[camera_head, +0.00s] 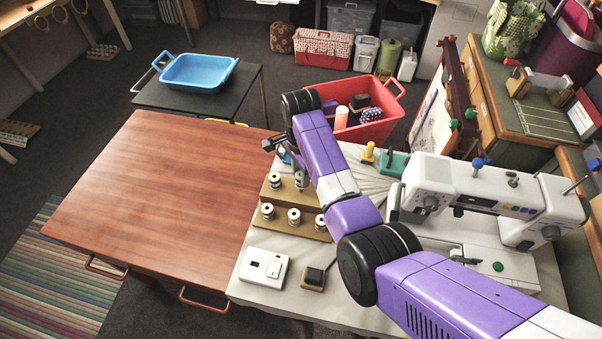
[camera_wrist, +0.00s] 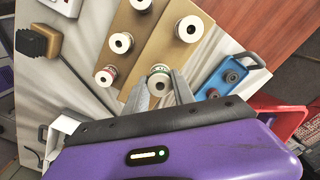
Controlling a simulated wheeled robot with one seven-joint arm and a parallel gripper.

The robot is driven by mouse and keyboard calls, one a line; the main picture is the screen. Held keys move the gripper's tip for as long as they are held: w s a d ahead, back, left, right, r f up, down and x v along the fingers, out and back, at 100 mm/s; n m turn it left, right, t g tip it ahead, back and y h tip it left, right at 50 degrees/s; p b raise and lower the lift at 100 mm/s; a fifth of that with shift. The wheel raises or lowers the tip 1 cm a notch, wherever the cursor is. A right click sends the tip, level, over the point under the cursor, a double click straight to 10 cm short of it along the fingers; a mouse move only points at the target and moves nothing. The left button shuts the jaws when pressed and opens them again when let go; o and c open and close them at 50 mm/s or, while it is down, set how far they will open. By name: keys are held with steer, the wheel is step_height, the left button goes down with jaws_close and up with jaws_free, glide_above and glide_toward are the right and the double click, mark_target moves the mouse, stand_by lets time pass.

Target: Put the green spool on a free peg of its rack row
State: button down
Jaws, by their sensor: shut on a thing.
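My gripper (camera_wrist: 160,88) is shut on a spool (camera_wrist: 160,73) with a pale rim and a little green thread showing, which I take as the green spool. It is over the back row of the stepped tan rack (camera_wrist: 152,45); I cannot tell whether it sits on a peg or just above. In the head view my arm partly hides the rack (camera_head: 283,194) and the fingertips. Another pale spool (camera_wrist: 188,28) stands in the back row. The front row carries spools (camera_head: 267,210), (camera_head: 293,215), (camera_head: 320,222), one with a red band in the wrist view (camera_wrist: 106,75).
A small blue tray (camera_wrist: 210,94) with dark round pieces lies beside the rack. A white switch box (camera_head: 263,268) and a dark pincushion-like block (camera_head: 313,277) lie in front. A sewing machine (camera_head: 470,195) stands right, a red basket (camera_head: 375,130) behind. The wooden table (camera_head: 150,190) is clear.

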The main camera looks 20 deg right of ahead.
steer(key=shift+f+b, duration=1)
steer(key=shift+f, duration=0.75)
steer(key=c, duration=1)
jaws_free()
steer(key=shift+o, duration=0.2)
steer(key=shift+r+b, duration=0.3)
steer(key=shift+r, duration=3.65)
